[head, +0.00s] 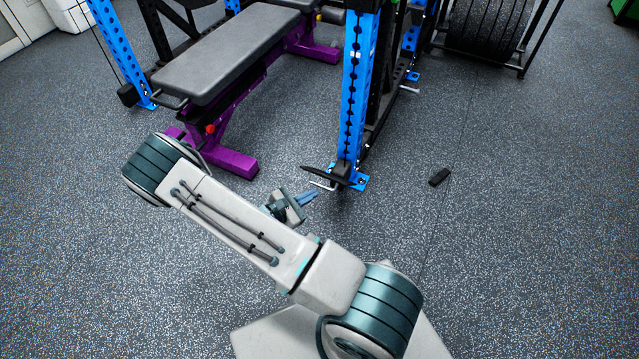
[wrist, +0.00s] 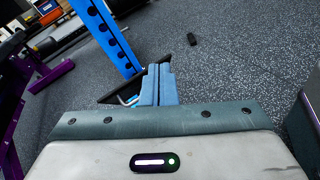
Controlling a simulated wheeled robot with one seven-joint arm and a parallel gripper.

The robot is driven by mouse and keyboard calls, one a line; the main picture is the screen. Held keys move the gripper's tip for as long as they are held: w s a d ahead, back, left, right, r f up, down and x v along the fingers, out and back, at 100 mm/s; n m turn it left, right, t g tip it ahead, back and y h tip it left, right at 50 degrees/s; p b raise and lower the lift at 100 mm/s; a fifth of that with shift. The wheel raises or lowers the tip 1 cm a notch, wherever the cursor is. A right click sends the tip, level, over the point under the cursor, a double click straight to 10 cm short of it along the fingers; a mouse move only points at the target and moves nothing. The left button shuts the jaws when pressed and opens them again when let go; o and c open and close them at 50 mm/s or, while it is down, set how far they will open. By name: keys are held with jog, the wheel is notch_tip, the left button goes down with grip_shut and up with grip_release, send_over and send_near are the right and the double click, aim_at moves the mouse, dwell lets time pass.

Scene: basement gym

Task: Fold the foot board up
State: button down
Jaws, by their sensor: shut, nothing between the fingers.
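The foot board (head: 326,175) looks like a thin black plate at the base of the blue rack upright (head: 359,85). It sticks out to the left, low over the floor, with a light metal bar (head: 322,186) just under it. My gripper (head: 308,197) is shut and empty, low in front of the board and slightly to its left. In the wrist view the blue fingers (wrist: 158,69) are together and cover the middle of the board (wrist: 108,97). I cannot tell whether they touch it.
A grey-padded bench (head: 225,55) with a purple frame stands left of the upright. A small black block (head: 439,176) lies on the floor to the right. A rack of black weights (head: 487,30) stands at the back right. The speckled floor in front is clear.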

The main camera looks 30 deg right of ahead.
notch_tip(320, 180, down, 8)
jog(key=w+n+t+y+p, duration=0.1)
jog(key=n+t, duration=0.5)
jog(key=n, duration=0.1)
jog(key=shift+w+a+n+y, duration=0.3)
jog(key=shift+n+y, duration=0.1)
jog(key=shift+d, duration=0.1)
jog(key=r+b+x, duration=0.1)
jog(key=b+x, duration=0.2)
jog(key=x, duration=0.6)
jog(key=shift+w+d+f, duration=0.25)
jog(key=shift+w+f, duration=0.1)
jog(key=shift+w, duration=0.1)
jog(key=shift+r, duration=0.15)
